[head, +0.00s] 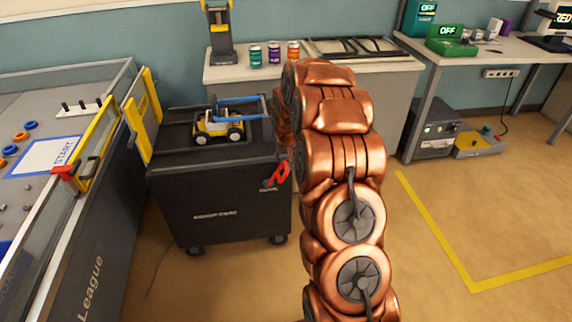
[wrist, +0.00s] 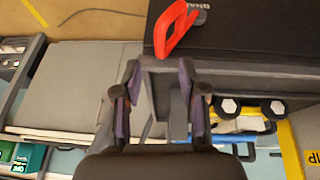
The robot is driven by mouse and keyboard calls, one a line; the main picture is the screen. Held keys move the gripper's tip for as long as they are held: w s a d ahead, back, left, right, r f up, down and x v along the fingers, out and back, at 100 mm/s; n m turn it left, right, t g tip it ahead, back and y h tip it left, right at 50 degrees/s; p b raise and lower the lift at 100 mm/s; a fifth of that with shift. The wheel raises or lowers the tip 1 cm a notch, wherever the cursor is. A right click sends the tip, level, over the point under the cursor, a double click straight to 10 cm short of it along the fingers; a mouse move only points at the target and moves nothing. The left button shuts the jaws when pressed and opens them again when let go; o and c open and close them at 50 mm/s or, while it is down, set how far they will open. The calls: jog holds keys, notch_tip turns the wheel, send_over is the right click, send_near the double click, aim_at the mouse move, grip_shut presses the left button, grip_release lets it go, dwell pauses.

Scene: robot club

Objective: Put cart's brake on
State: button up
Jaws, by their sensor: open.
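The cart (head: 215,212) is a dark box on casters with a toy vehicle (head: 218,128) on its top. Its brake is a red looped handle (head: 278,175) at the right end of the front face, tilted up to the right, with a small label below. In the wrist view the red handle (wrist: 172,32) lies at the top, beside the cart's dark face (wrist: 260,35). My gripper (wrist: 160,72) is open and empty, its fingertips apart from the handle, which appears just beyond them. In the head view my copper arm hides the gripper.
A game table (head: 95,225) with yellow and red fittings stands close on the cart's left. A workbench (head: 385,65) with several cans and a frame is behind. Another bench stands at the right, with a grey box (head: 435,130) beneath. The floor (head: 450,235) at right is clear.

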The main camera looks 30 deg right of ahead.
aim_at(286, 165)
jog(key=shift+x, duration=3.05)
jog(key=shift+s, duration=0.1)
grip_shut()
